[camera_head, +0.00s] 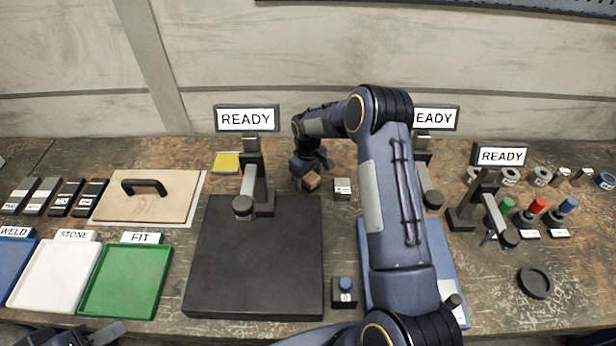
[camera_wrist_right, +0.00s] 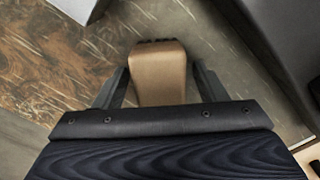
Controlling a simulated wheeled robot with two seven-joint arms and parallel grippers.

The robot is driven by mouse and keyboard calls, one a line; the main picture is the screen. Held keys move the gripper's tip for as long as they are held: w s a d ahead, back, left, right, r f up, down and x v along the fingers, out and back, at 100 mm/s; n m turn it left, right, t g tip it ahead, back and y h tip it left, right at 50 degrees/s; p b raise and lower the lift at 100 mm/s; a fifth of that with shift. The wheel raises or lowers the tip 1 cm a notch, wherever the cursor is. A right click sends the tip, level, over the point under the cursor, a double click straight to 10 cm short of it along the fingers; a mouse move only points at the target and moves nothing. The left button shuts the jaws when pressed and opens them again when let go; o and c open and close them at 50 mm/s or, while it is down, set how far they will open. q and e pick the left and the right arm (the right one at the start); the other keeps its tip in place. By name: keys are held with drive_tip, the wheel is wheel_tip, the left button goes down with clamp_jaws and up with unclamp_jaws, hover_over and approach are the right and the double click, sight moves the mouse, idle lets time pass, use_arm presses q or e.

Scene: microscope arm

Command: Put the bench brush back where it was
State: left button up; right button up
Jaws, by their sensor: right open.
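The bench brush (camera_head: 311,181) is a small tan block behind the black mat, left of a small grey block. In the right wrist view the brush (camera_wrist_right: 158,75) lies between my two fingers, with a dark edge at its far end. Whether the brush rests on the bench is hard to tell. Part of my left gripper (camera_head: 104,334) shows at the bottom left; its jaws are unclear.
A black mat (camera_head: 255,285) lies in front, with a microscope-like arm (camera_head: 252,180) and READY sign (camera_head: 247,118) behind it. A grey block (camera_head: 342,189) stands right of the brush. A yellow pad (camera_head: 227,162) lies left. My right arm covers much of the blue mat (camera_head: 445,265).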

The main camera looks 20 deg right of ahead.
wheel_tip(320, 180, up, 7)
drive_tip(key=p, duration=0.3)
wheel_tip(320, 180, up, 4)
drive_tip(key=r, duration=0.1)
wheel_tip(320, 180, up, 8)
drive_tip(key=m+t, duration=0.1)
hover_over(308, 175)
drive_tip(key=s, duration=0.4)
drive_tip(key=s+a+r+m+t+y, duration=0.1)
drive_tip(key=s+r+m+t+y, duration=0.1)
drive_tip(key=s+r, duration=0.75)
drive_tip(key=s+a+m+t+y, duration=0.1)
drive_tip(key=s+a, duration=0.2)
drive_tip(key=s, duration=0.7)
drive_tip(key=s+a+m+t, duration=0.1)
drive_tip(key=s+a, duration=0.3)
drive_tip(key=s, duration=0.7)
drive_tip(key=shift+s+a+m+t+y, duration=0.2)
drive_tip(key=shift+s+m+t+y, duration=0.1)
drive_tip(key=shift+y, duration=0.1)
